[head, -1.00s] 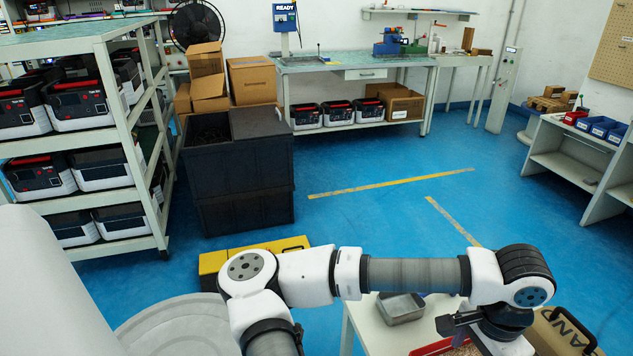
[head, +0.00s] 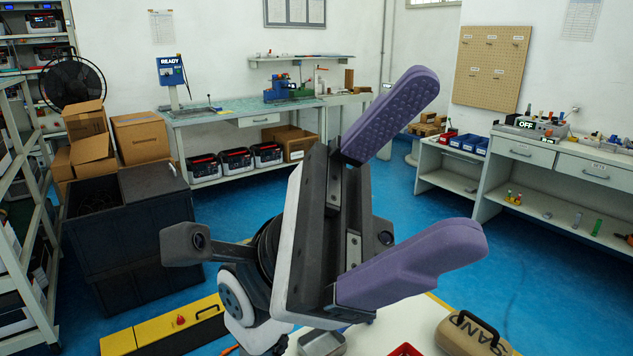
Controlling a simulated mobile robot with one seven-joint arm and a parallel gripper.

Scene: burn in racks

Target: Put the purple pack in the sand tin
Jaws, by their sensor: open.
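My gripper (head: 450,158) is raised close in front of the camera in the head view. Its two purple fingers stand wide apart, with nothing between them. The tan sand tin (head: 455,335), with black lettering and a dark handle, is at the bottom edge, below and beyond my gripper. Its lower part is cut off by the frame. I cannot make out a purple pack.
A pale table (head: 372,336) is partly visible at the bottom, with a grey metal tray (head: 323,345) and a red tray (head: 405,350). A yellow case (head: 150,338) lies on the floor. Dark crates (head: 130,240) stand left. Blue floor is open beyond.

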